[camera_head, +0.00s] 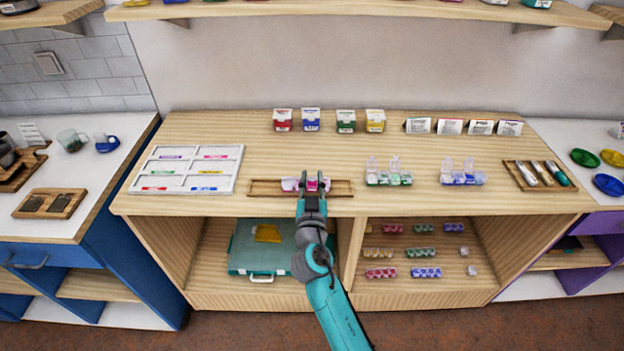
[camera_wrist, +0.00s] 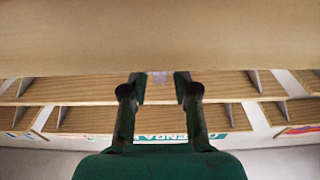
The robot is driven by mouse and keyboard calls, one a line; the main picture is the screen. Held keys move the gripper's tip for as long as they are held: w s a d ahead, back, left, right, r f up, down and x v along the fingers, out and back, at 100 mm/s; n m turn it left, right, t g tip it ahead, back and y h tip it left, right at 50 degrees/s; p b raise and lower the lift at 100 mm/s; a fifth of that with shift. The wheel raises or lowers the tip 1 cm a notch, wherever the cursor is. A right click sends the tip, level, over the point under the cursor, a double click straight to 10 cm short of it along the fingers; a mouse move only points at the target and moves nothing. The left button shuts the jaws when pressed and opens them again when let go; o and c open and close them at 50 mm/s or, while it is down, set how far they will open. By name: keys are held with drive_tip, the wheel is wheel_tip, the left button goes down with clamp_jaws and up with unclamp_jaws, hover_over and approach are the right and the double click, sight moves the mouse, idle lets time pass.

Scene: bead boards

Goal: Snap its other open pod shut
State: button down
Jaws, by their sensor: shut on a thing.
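A pink pod strip (camera_head: 290,184) sits in the shallow wooden tray (camera_head: 262,188) at the front middle of the counter. My gripper (camera_head: 312,188) comes from the front and is shut on the strip. It hides the strip's middle, so I cannot tell which lids stand open or which part is between the fingers. In the wrist view, a pale lilac patch (camera_wrist: 160,77) shows between my fingertips (camera_wrist: 160,90).
A green strip (camera_head: 388,178) and a blue-violet strip (camera_head: 462,178) with raised lids stand to the right. A white sorting board (camera_head: 193,169) lies left. Small lidded boxes (camera_head: 346,121) and cards (camera_head: 450,127) line the back. More strips (camera_head: 425,272) lie on the lower shelf.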

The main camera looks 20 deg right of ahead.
drive_tip(key=shift+a, duration=0.1)
idle(0.3)
drive_tip(key=c, duration=0.8)
unclamp_jaws()
drive_tip(key=shift+s+f, duration=0.1)
drive_tip(key=v, duration=1.2)
drive_tip(key=shift+f, duration=0.2)
